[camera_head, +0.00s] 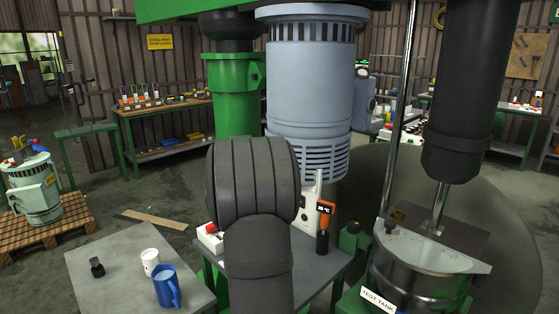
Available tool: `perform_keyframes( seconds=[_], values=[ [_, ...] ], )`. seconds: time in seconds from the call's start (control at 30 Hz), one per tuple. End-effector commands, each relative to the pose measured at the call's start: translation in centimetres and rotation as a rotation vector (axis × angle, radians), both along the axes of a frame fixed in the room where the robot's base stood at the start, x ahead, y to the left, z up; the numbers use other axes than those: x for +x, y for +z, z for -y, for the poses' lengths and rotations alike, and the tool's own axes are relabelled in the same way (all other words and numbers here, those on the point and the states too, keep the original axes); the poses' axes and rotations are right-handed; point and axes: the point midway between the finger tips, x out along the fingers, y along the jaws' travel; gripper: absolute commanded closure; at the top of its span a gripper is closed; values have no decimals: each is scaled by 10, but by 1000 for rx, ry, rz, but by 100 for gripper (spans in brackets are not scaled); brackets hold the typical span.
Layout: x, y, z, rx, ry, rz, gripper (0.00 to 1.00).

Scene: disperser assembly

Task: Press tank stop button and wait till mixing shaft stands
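A metal tank (420,285) with a "TEST TANK" label stands at the lower right, its lid partly covering the top. The mixing shaft (439,204) runs from a thick black cylinder (462,95) down to the lid. One still frame does not show whether it turns. A white box with a red part on top (210,235) sits on a small metal table, partly hidden behind my dark arm; I cannot tell whether this is the tank stop button. My arm's links fill the middle, and my gripper itself is not in view.
An orange device with a display (325,210) stands right of my arm. A white cup (150,261), a blue jug (167,286) and a small black item (97,267) stand on the left table (120,290). A large grey motor (308,90) and a chrome pole (400,105) rise behind.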

Motion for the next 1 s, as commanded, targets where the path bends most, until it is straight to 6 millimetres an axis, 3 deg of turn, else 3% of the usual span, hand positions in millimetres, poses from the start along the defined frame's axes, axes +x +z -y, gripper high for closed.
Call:
perform_keyframes(
  seconds=[0.03, 0.37, 1.0],
  values=[
    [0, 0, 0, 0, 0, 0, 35],
    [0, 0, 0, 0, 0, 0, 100],
    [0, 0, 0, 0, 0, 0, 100]
  ],
)
